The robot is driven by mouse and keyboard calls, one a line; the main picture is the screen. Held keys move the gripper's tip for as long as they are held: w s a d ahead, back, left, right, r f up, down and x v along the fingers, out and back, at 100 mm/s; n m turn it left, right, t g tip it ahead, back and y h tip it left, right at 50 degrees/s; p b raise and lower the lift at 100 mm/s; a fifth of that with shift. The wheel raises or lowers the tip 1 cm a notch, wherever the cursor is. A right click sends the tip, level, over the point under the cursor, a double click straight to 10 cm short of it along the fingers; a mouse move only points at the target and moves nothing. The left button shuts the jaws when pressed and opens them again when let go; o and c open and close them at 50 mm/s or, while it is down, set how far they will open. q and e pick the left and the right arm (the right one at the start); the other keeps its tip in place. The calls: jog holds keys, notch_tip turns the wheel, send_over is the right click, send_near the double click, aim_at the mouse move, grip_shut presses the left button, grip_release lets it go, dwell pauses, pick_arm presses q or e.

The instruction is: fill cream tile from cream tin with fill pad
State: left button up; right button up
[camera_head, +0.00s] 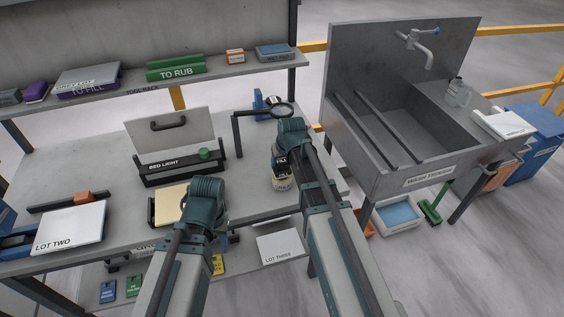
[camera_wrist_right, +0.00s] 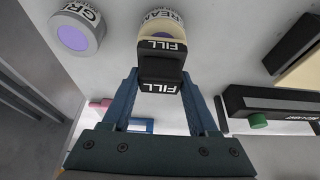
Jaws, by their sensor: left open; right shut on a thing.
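My right gripper (camera_wrist_right: 160,78) is shut on the fill pad (camera_wrist_right: 160,62), a black block with white FILL lettering. The pad also shows under my right wrist in the head view (camera_head: 281,168). The cream tin (camera_wrist_right: 160,22) lies just beyond the pad, which overlaps its rim in the wrist view; I cannot tell whether they touch. In the head view the tin (camera_head: 282,184) is partly hidden by my right arm. The cream tile (camera_head: 170,203) lies in a dark holder, partly covered by my left wrist. My left gripper (camera_head: 218,232) is open, its fingertips mostly hidden.
A grey tin (camera_wrist_right: 77,30) with a purple top stands beside the cream tin. The BED LIGHT bar (camera_head: 180,164) with a green knob stands behind the tile. A ring-shaped lens (camera_head: 283,111) is near my right wrist. LOT TWO (camera_head: 70,228) lies left; a sink (camera_head: 410,130) stands right.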

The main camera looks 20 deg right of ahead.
aim_at(281, 161)
jog(key=shift+r+p, duration=2.45)
jog(key=shift+r, duration=0.35)
jog(key=shift+f, duration=0.1)
jog(key=shift+f+b, duration=0.4)
jog(key=shift+b, duration=0.05)
jog(key=shift+r, duration=0.1)
jog(key=shift+w+a, duration=0.1)
